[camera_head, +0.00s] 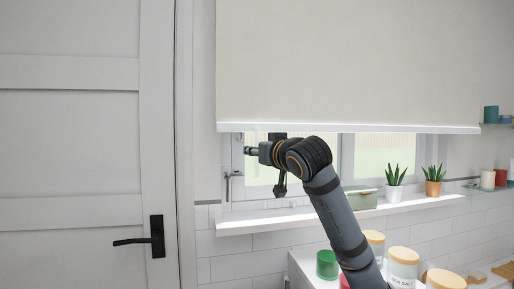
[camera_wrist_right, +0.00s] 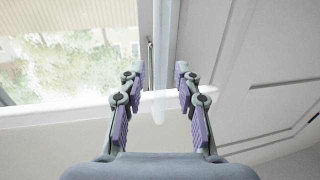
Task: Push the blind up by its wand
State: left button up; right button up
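The cream blind (camera_head: 345,60) hangs lowered over the upper part of the window, with a white bar (camera_head: 350,128) along its bottom edge. In the right wrist view, the pale, translucent wand (camera_wrist_right: 160,50) runs down between the fingers of my right gripper (camera_wrist_right: 160,78) and ends in a rounded tip. The fingers are spread, with a gap on each side of the wand. In the head view, my right gripper (camera_head: 252,150) is just below the bar near its left end, largely hidden by my wrist. My left gripper is not in view.
A white sill (camera_head: 270,221) runs below the window, with two potted plants (camera_head: 395,183) and a greenish box (camera_head: 361,198). A window handle (camera_head: 230,184) is below my gripper. A white door (camera_head: 75,150) stands left. Several jars (camera_head: 403,264) are lower right.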

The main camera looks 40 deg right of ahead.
jog(key=shift+c, duration=0.3)
grip_shut()
